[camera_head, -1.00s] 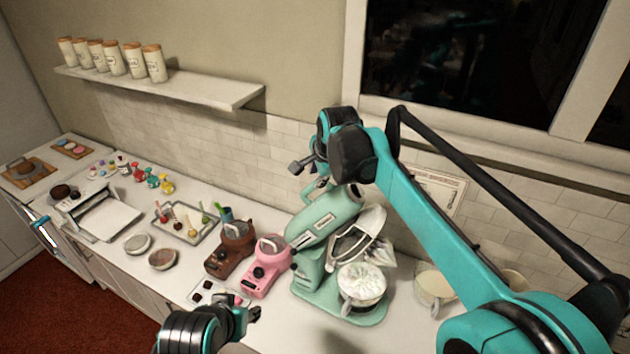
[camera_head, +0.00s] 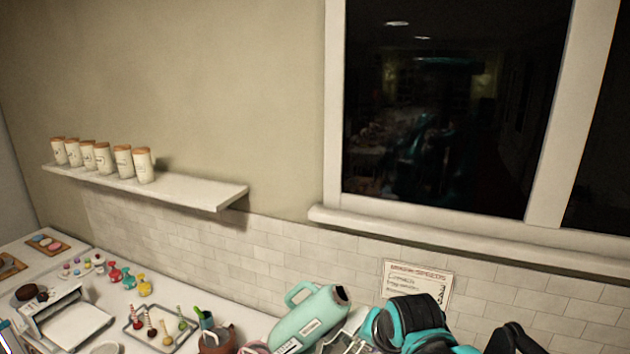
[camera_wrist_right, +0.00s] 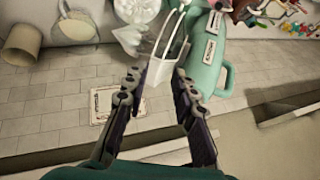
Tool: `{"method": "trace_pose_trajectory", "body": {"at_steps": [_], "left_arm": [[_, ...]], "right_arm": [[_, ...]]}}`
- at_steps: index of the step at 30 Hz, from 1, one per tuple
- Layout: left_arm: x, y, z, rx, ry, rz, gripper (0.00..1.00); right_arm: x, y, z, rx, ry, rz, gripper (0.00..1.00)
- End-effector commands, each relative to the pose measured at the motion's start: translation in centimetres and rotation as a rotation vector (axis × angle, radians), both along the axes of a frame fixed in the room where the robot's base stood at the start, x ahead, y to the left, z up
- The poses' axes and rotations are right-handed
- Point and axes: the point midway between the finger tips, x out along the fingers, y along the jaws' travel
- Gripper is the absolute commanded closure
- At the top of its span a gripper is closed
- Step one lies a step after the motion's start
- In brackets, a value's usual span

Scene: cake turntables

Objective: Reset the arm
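My right arm (camera_head: 410,322) shows at the bottom edge of the head view, right of the mint-green stand mixer (camera_head: 312,322). I cannot make out its fingers there. In the right wrist view my right gripper (camera_wrist_right: 158,84) has its two dark fingers spread apart, with nothing held between them. The mixer (camera_wrist_right: 208,55) stands beyond the fingers, partly behind them, with a white guard or chute at its side. My left gripper is not in the head view.
The counter runs along a tiled wall under a dark window (camera_head: 435,110). A shelf (camera_head: 215,193) with several canisters hangs at left. A tray (camera_head: 128,322) with small tools and a white machine (camera_head: 75,325) stand on the counter. A card (camera_head: 418,280) is on the wall.

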Motion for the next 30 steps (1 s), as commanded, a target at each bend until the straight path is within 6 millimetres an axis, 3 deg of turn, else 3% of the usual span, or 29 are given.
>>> {"method": "trace_pose_trajectory", "body": {"at_steps": [1,6,14,30], "left_arm": [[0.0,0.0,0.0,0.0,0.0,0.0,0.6],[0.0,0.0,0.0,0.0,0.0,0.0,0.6],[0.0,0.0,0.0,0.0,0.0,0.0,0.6],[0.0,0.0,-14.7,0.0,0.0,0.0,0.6]], "right_arm": [[-2.1,-1.2,-1.1,-0.042,-0.009,0.041,0.74],[-7.8,-4.2,-4.8,-0.187,-0.037,0.197,0.74],[-14.3,-6.9,-10.7,-0.369,-0.056,0.386,0.74],[-14.0,-6.8,-25.1,-0.371,-0.057,0.393,0.74]]}}
